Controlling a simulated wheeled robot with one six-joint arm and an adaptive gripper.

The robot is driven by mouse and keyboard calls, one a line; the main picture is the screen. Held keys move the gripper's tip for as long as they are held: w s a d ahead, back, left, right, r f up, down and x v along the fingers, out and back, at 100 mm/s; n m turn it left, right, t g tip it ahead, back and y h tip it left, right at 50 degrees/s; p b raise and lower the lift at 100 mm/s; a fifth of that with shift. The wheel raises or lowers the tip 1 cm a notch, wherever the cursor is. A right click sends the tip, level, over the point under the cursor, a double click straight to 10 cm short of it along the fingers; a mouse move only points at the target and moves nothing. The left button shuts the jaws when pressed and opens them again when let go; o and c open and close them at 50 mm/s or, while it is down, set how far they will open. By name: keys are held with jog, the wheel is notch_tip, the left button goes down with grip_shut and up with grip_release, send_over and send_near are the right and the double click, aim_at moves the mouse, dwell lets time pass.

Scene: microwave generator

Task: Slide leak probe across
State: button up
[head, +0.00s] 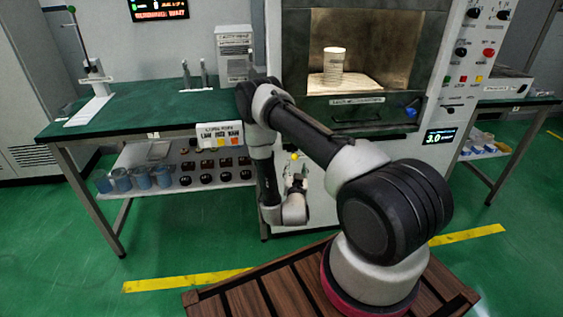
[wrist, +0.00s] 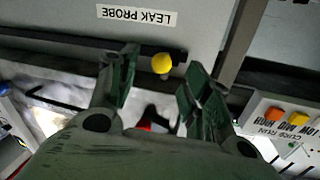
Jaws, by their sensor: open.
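The leak probe shows as a small yellow knob (wrist: 162,63) on a dark horizontal rail (wrist: 50,37), under an upside-down "LEAK PROBE" label (wrist: 137,16) in the wrist view. In the head view the yellow knob (head: 294,156) is on the lower front of the microwave cabinet, just above my gripper (head: 296,180). In the wrist view my gripper (wrist: 160,70) is open, with one fingertip on each side of the knob. Gaps show between knob and fingers; I cannot tell how deep the knob sits between them.
A control box (wrist: 285,125) with orange and yellow buttons is close to the right finger in the wrist view. The green workbench (head: 140,122) and its lower shelf of jars stand left of my arm. The open microwave chamber (head: 385,50) holds a pale stack (head: 334,66).

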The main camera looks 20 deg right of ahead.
aim_at(295, 159)
jog(key=x, duration=0.5)
jog(key=r+x, duration=0.1)
jog(key=x, duration=0.2)
jog(key=shift+a, duration=0.2)
jog(key=shift+c, duration=0.2)
grip_shut()
